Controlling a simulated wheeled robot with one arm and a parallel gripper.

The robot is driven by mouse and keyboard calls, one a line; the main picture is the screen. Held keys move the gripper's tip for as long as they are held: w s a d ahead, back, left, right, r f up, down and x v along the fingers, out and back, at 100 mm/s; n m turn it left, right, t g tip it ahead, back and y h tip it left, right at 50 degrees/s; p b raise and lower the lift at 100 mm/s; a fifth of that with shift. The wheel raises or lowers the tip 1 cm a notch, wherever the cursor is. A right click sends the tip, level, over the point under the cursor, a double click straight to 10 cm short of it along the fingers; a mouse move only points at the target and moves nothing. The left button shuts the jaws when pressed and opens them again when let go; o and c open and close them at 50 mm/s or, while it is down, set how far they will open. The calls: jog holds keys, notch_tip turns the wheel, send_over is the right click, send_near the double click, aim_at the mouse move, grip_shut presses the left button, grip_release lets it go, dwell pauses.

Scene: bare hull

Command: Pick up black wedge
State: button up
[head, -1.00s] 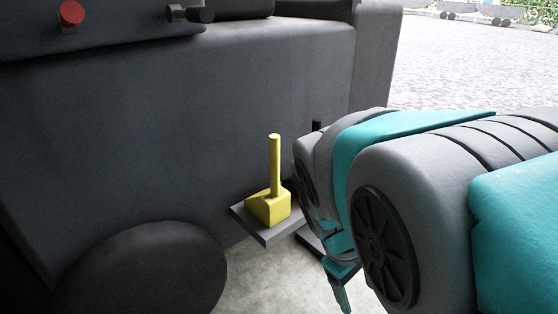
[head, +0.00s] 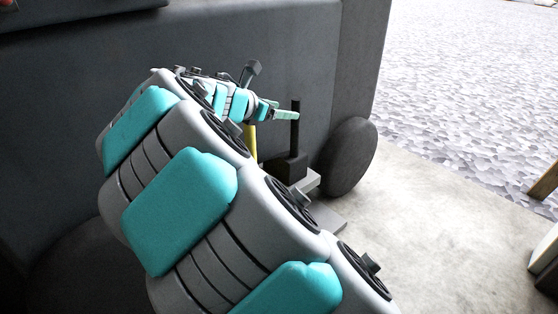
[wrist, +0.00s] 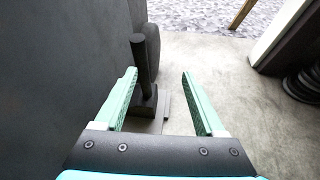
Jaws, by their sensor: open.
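The black wedge (head: 291,167) has a dark block base with an upright rod. It stands on a grey shelf (head: 312,182) against the dark hull. In the wrist view the black wedge (wrist: 145,85) shows between the fingers, nearer the left one, with its rod upright beyond the fingertips' line. My gripper (head: 288,115) is beside the upper part of the rod in the head view. In the wrist view my gripper (wrist: 158,75) is open with nothing clasped. Whether a finger touches the rod cannot be told.
A yellow wedge's handle (head: 251,140) shows behind my arm; its base is hidden. The dark hull wall (head: 225,45) runs close along the left. A dark wheel (head: 348,157) stands right of the black wedge. Pale floor (head: 420,190) lies open to the right.

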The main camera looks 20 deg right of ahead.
aim_at(293, 106)
jog(key=shift+w+d+f+n+t, duration=0.15)
jog(key=shift+w+d+f+n, duration=0.2)
jog(key=shift+w+d+f, duration=0.7)
jog(key=shift+w+d+f+n+t, duration=0.2)
jog(key=shift+w+d+f+n, duration=0.15)
jog(key=shift+w+d, duration=1.3)
jog(key=shift+w+d+f+n+t, duration=0.15)
jog(key=shift+w+d+f+n, duration=0.15)
jog(key=shift+w+d+f, duration=1)
jog(key=shift+w+a+r, duration=0.25)
jog(key=shift+w+r, duration=0.05)
jog(key=shift+r, duration=0.2)
jog(key=shift+c, duration=0.4)
grip_shut()
jog(key=shift+r, duration=0.1)
